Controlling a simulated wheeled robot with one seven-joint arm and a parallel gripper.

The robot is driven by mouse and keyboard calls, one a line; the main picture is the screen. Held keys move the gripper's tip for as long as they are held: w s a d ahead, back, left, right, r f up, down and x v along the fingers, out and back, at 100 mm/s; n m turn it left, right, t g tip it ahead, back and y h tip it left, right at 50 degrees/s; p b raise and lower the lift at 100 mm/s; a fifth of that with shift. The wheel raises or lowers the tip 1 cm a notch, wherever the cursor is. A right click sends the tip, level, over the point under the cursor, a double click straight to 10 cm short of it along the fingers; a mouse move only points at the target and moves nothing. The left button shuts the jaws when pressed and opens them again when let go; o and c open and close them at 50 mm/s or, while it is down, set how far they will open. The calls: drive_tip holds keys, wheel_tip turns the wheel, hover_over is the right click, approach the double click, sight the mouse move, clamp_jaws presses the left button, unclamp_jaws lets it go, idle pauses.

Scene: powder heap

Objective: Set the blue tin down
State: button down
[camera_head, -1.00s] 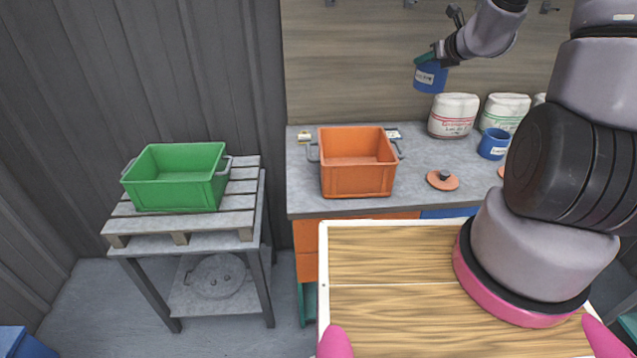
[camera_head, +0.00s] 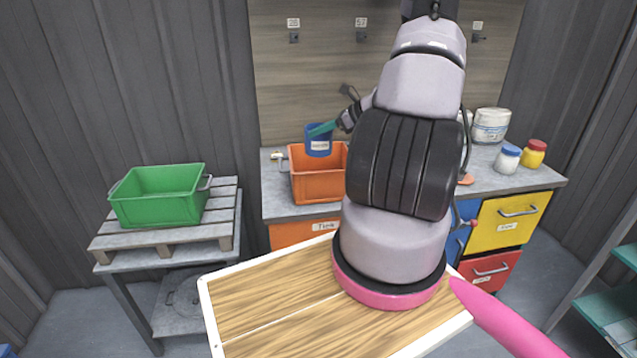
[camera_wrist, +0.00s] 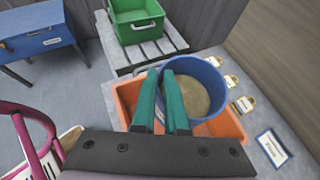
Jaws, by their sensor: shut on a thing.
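The blue tin (camera_head: 318,141) hangs in my gripper (camera_head: 322,129) above the back of the orange crate (camera_head: 318,188) on the bench. In the wrist view my gripper's green fingers (camera_wrist: 172,98) are shut on the rim of the tin (camera_wrist: 212,67). The tin is open at the top and holds tan powder (camera_wrist: 190,92). The orange crate (camera_wrist: 126,100) shows beneath it in that view. The tin looks close to upright. I cannot tell how far its bottom is from the crate.
A green crate (camera_head: 160,207) stands on a pallet (camera_head: 165,236) to the left. Jars with white (camera_head: 507,160) and yellow (camera_head: 533,155) bodies stand at the bench's right. My arm hides the bench's middle. In the wrist view several tags lie beside the orange crate, and a blue box (camera_wrist: 42,40) stands far left.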

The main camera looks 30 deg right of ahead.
drive_tip(key=f, duration=1)
drive_tip(key=shift+d, duration=0.2)
drive_tip(key=shift+s, duration=0.1)
drive_tip(key=shift+f, duration=0.55)
drive_tip(key=c, duration=0.9)
unclamp_jaws()
drive_tip(key=shift+c, duration=0.2)
drive_tip(key=shift+r, duration=0.1)
